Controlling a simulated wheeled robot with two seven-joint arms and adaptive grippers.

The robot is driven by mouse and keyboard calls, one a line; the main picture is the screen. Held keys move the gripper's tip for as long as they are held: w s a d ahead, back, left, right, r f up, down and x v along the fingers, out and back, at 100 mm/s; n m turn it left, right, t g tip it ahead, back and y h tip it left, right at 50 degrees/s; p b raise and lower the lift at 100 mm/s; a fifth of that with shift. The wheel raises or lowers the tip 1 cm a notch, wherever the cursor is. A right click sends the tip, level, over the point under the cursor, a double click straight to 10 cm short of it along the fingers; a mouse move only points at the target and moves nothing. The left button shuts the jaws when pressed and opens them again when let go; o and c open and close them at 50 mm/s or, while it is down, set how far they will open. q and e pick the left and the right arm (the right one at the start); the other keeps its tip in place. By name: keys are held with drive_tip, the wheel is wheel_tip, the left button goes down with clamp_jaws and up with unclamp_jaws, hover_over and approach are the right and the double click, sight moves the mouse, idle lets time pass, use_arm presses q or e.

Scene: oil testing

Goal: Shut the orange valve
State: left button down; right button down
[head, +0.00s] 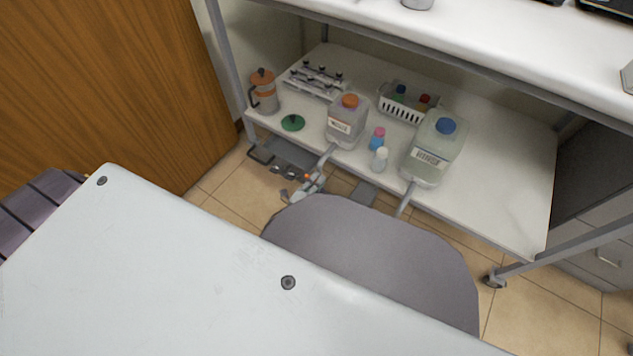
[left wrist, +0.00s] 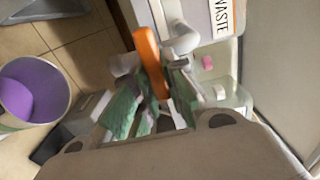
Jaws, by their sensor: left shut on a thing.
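The orange valve (left wrist: 148,52) fills the upper middle of the left wrist view as a flat orange lever beside a white spout (left wrist: 182,40). In the head view it is a small orange spot (head: 307,177) below the grey jug with the orange cap (head: 346,121). My left gripper (left wrist: 155,84) has its greenish fingers on both sides of the lever and is shut on it. In the head view this gripper (head: 303,189) is small, low at the shelf's front edge. The lever's lower end is partly hidden between the fingers. My right gripper does not show.
A larger jug with a blue cap (head: 434,150), small bottles (head: 380,159), a white basket (head: 402,112) and an orange-topped pot (head: 264,92) stand on the lower shelf (head: 490,199). A purple-lined bin (left wrist: 28,97) stands on the floor at left in the wrist view.

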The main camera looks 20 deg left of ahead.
use_arm(q)
drive_tip(key=shift+f, duration=0.1)
drive_tip(key=c, duration=1.4)
unclamp_jaws()
drive_tip(key=shift+c, duration=0.2)
drive_tip(key=shift+s, duration=0.15)
drive_tip(key=s+a, duration=0.1)
drive_tip(key=s, duration=1)
drive_tip(key=shift+s+a, duration=0.3)
drive_tip(key=shift+s, duration=0.05)
